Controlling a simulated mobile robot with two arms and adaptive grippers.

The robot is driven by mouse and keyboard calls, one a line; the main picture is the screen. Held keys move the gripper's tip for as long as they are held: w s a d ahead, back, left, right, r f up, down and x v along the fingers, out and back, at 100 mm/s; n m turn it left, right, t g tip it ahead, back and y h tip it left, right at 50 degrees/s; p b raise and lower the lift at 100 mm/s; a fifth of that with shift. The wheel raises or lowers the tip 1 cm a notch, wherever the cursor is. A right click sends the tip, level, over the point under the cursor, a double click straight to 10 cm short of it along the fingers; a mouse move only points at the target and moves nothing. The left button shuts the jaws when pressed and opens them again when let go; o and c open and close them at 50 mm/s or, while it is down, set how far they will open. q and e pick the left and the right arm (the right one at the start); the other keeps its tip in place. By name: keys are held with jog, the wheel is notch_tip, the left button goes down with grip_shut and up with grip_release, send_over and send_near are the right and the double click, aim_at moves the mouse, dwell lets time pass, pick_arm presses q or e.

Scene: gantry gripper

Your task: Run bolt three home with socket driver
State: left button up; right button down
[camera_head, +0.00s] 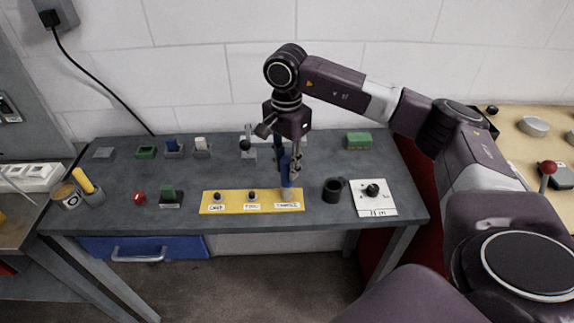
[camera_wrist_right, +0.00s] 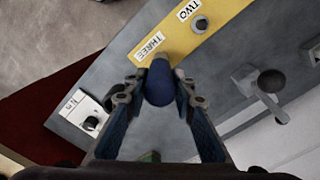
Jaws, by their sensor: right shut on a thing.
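The yellow plate (camera_head: 233,209) lies near the front of the table. Two bolts with dark heads stand on its left and middle parts, each behind a white label. The wrist view shows the label THREE (camera_wrist_right: 149,46) and, farther along, the label TWO with a bolt (camera_wrist_right: 200,24). My right gripper (camera_head: 291,168) is shut on the blue socket driver (camera_head: 286,181). The driver is upright over the right end of the plate, behind its label. It shows end-on between the fingers in the wrist view (camera_wrist_right: 159,82). Bolt three is hidden; I cannot tell whether the driver touches it. My left gripper is not in view.
A black cup (camera_head: 333,190) and a white panel with a black knob (camera_head: 373,191) stand close to the right. A red knob (camera_head: 138,197) and a green-topped block are to the left. Several small fixtures and a green box (camera_head: 358,140) line the back.

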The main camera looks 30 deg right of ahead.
jog(key=shift+s+f+b, duration=0.1)
jog(key=shift+f+b, duration=0.1)
jog(key=shift+b, duration=0.35)
dwell(0.7)
jog(key=shift+r+p, duration=0.65)
jog(key=shift+r, duration=0.25)
jog(key=shift+r+p, duration=1.55)
jog(key=shift+r, duration=1.15)
